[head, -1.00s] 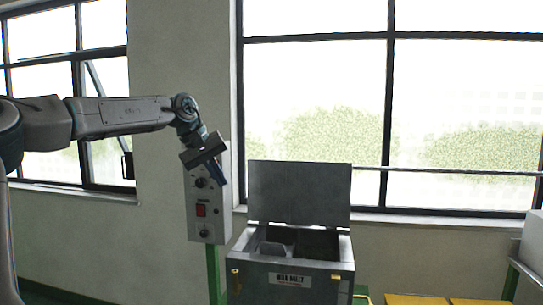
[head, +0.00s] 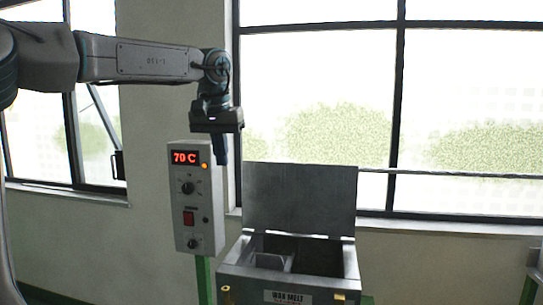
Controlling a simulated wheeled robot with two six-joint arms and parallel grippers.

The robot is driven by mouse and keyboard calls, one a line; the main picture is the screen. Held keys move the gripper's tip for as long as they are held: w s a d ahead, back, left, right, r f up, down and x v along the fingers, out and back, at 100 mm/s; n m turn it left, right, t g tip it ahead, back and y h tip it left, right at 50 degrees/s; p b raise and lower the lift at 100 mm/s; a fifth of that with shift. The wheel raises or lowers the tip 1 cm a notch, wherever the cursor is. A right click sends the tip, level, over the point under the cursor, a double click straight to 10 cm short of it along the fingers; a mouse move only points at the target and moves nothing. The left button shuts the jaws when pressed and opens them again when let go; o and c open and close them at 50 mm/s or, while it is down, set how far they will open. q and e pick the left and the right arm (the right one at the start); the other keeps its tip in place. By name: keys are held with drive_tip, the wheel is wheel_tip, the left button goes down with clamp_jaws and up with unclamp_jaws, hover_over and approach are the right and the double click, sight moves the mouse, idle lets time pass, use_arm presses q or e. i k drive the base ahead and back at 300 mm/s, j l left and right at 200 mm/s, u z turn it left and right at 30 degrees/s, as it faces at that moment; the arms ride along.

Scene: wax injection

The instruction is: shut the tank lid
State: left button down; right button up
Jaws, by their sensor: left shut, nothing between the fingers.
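The wax melt tank (head: 290,283) stands at the lower middle of the head view, with its name plate on the front. Its grey lid (head: 300,200) stands upright at the back edge, so the tank is open and its inside shows. My right gripper is not in view.
A control box (head: 180,222) on a green post (head: 203,280) stands left of the tank and reads 70 C. A large window with a sill bar is behind the lid. The space above the tank looks clear.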

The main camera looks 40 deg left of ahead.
sight(313, 199)
drive_tip(key=i+j, duration=0.5)
drive_tip(key=i, duration=0.15)
drive_tip(key=i+j, duration=0.55)
drive_tip(key=i, duration=0.05)
